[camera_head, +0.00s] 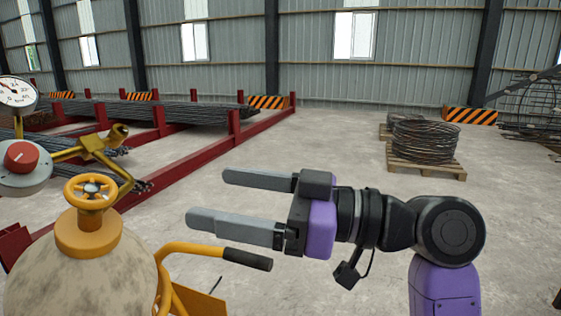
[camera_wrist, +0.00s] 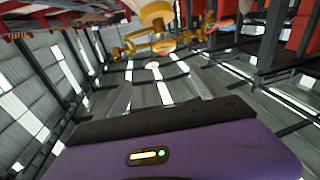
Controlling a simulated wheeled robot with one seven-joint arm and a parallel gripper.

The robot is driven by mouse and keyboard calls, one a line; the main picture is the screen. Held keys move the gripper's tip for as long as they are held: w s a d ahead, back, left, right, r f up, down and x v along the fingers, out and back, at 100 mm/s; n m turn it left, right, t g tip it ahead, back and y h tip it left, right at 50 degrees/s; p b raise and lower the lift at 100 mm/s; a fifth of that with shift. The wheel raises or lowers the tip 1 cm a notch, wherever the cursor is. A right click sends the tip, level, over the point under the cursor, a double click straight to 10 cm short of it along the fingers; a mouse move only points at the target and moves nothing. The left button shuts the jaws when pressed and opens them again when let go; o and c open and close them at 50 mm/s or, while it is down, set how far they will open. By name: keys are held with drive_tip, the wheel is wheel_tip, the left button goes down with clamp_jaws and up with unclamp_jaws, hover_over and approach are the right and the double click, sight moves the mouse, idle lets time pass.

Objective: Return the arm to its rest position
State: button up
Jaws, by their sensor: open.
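My gripper (camera_head: 207,197) is in the middle of the head view, with its two long grey fingers spread apart and pointing left. Nothing is between the fingers. My arm (camera_head: 445,240) comes up from the lower right, bends at a dark round joint, and reaches left to the gripper. The wrist view is tilted and shows the two fingers of the gripper (camera_wrist: 160,97) apart above a purple housing.
A gas cylinder (camera_head: 80,270) with a yellow valve handwheel (camera_head: 91,190), a gauge (camera_head: 17,92) and a red knob (camera_head: 20,155) stands at left. A cart handle (camera_head: 245,259) is just below the gripper. Red racks (camera_head: 190,165) and a wire coil pallet (camera_head: 425,168) stand farther back.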

drive_tip(key=w+d+m+t+h, duration=0.2)
drive_tip(key=w+d+m+t, duration=0.5)
drive_tip(key=m+t, duration=0.25)
drive_tip(key=s+d+f+m+t+h, duration=0.2)
drive_tip(key=d+f+m+t+h, duration=0.2)
drive_tip(key=d+f+h, duration=0.3)
drive_tip(key=s+d+f+m+t+h, duration=0.25)
drive_tip(key=d+f+m+h, duration=0.2)
drive_tip(key=f, duration=0.45)
drive_tip(key=s+d+f+g+h, duration=0.1)
drive_tip(key=s+f, duration=0.4)
drive_tip(key=s, duration=0.6)
drive_tip(key=s+d+f+n+g+h+p, duration=0.1)
drive_tip(key=s+d+f, duration=0.3)
drive_tip(key=s, duration=0.8)
drive_tip(key=s+d+f+g+h, duration=0.2)
drive_tip(key=s+f, duration=0.6)
drive_tip(key=s, duration=0.4)
drive_tip(key=shift+s+d+f+g+h+p, duration=0.2)
drive_tip(key=shift+s+d+g+h+p, duration=0.1)
drive_tip(key=shift+g+h+p, duration=0.15)
